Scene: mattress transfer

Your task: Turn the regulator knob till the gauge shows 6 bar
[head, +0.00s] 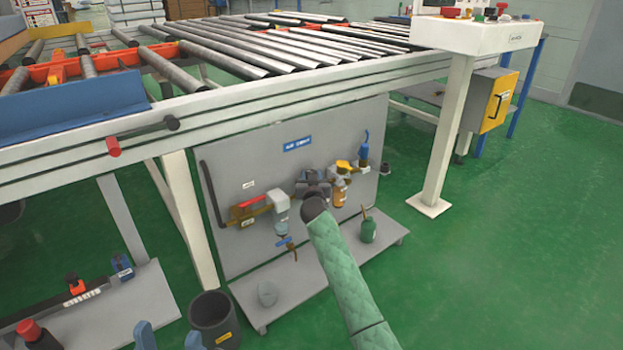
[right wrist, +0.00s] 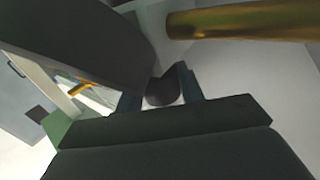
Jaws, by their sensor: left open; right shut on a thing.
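The air supply panel (head: 232,165) hangs under the conveyor. In the right wrist view the two blue fingertips of my right gripper (right wrist: 161,84) are shut on a dark round knob (right wrist: 163,97), one finger on each side. In the head view my right arm hides these fingers and the knob. I cannot make out the gauge or its reading in either view. My left gripper (head: 169,337) is open and empty at the bottom edge, with its fingers apart.
A brass pipe (right wrist: 245,22) runs close by in the right wrist view. A red-handled valve (head: 248,207), an amber bowl (head: 339,194) and a blue part (head: 364,150) are on the panel. A green can (head: 368,231) stands on the shelf (head: 300,288). A dark bin (head: 213,312) is near my left gripper.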

